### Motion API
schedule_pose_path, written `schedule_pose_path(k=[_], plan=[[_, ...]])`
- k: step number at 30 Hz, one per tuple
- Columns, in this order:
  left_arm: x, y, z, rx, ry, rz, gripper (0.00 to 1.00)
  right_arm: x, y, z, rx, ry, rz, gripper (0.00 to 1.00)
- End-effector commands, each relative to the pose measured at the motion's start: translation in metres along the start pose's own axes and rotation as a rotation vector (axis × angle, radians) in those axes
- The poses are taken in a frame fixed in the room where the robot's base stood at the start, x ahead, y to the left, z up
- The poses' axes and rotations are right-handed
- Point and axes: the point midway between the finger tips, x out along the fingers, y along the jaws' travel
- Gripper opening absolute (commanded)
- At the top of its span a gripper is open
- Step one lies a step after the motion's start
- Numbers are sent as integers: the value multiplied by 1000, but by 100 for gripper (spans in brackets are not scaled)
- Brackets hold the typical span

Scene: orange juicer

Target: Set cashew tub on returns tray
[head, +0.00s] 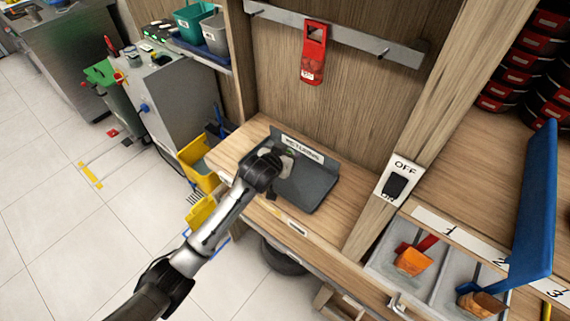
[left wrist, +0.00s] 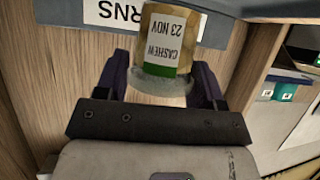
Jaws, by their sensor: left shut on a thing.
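The cashew tub (left wrist: 168,40) has a white and green label reading "CASHEW 23 NOV" and shows upside down in the left wrist view. My left gripper (left wrist: 163,82) is shut on it, with a dark finger on each side. In the head view, my left gripper (head: 272,168) is at the left part of the dark grey returns tray (head: 316,190), and the tub is mostly hidden by it. I cannot tell whether the tub touches the tray. The tray stands on a wooden shelf, with a "RETURNS" sign (head: 302,149) at its back edge. My right gripper is not in view.
A red tag-like holder (head: 314,52) hangs on the rail above the tray. An OFF switch (head: 397,184) is on the post to the right. Bins with orange scoops (head: 412,260) and a blue panel (head: 536,200) stand farther right. Yellow bins (head: 200,165) are left of the shelf.

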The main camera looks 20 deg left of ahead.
Motion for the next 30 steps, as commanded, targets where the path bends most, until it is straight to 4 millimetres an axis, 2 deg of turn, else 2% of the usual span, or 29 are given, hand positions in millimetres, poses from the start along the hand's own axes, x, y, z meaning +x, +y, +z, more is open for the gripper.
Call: schedule_pose_path(k=[5, 14, 26, 27, 30], plan=[[2, -2, 5, 0, 1, 0, 38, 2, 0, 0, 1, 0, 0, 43], [18, -2, 36, -1, -1, -1, 38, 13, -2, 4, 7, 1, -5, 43], [20, -2, 38, 0, 1, 0, 38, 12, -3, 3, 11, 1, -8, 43], [20, -2, 39, 0, 1, 0, 63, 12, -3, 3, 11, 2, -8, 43], [20, -2, 39, 0, 1, 0, 73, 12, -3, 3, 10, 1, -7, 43]])
